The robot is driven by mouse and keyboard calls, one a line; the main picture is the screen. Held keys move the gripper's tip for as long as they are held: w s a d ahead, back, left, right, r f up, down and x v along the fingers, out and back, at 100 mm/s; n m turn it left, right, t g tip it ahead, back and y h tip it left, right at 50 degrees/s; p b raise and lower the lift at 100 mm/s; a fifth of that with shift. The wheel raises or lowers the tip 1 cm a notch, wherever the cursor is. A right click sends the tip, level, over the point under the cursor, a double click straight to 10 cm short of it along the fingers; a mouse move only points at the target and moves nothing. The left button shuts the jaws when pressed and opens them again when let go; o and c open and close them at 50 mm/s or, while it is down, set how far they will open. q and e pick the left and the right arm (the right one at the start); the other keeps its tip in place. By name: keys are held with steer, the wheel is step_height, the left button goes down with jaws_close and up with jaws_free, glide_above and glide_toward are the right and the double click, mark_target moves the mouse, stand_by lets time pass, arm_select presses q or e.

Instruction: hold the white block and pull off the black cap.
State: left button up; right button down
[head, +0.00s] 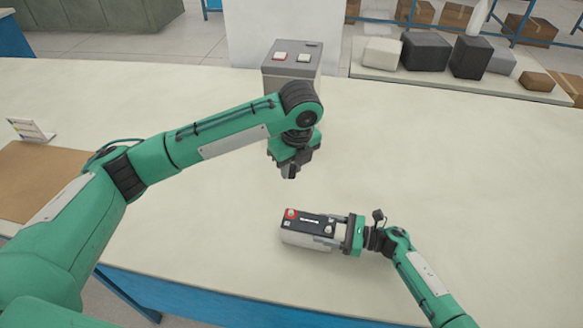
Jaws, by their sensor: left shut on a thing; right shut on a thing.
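The white block (303,240) is a battery-like box with a dark top. It lies on the table in front of me, with a red cap at its left end and a small pale terminal near its right end. My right gripper (340,228) is shut on the block's right end. My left gripper (290,172) is above the table, behind the block and apart from it. It points down and is shut on a small dark thing, which I take for the black cap; the dark fingers mostly hide it. I see no black cap on the block.
A grey box with a red and a white button (291,68) stands at the table's back. A brown mat (40,183) and a small white card stand (30,130) are at the left. Several blocks lie on a shelf (440,76) behind. The table's right side is clear.

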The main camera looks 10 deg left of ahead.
steer(key=shift+c, duration=1.8)
jaws_free()
steer(key=d, duration=1.2)
steer(key=shift+s, duration=0.4)
